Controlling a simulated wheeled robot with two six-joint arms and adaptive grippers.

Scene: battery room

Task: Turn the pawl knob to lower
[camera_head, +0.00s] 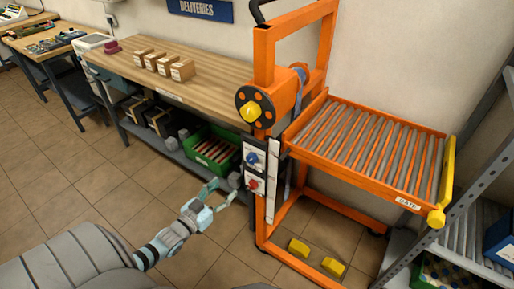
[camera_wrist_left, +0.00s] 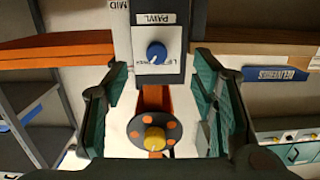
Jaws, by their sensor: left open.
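A blue knob (camera_head: 251,157) sits on a small panel on the front post of the orange lift frame, above a red knob (camera_head: 252,184). In the left wrist view, the blue knob (camera_wrist_left: 156,53) is close to a PAWL label (camera_wrist_left: 155,18). Small lettering beside it is too fine to read fully. The wrist picture seems upside down. My left gripper (camera_head: 223,191) is open and empty, left of the panel and lower than the blue knob. Its fingers (camera_wrist_left: 160,100) stand either side of the view, apart from the knob. My right gripper is not in view.
A round black and orange hub with a yellow centre (camera_head: 250,111) projects above the knobs. An orange roller tray (camera_head: 369,150) extends right. A wooden bench (camera_head: 205,75) with several small boxes stands left. A green crate (camera_head: 212,149) sits on its lower shelf.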

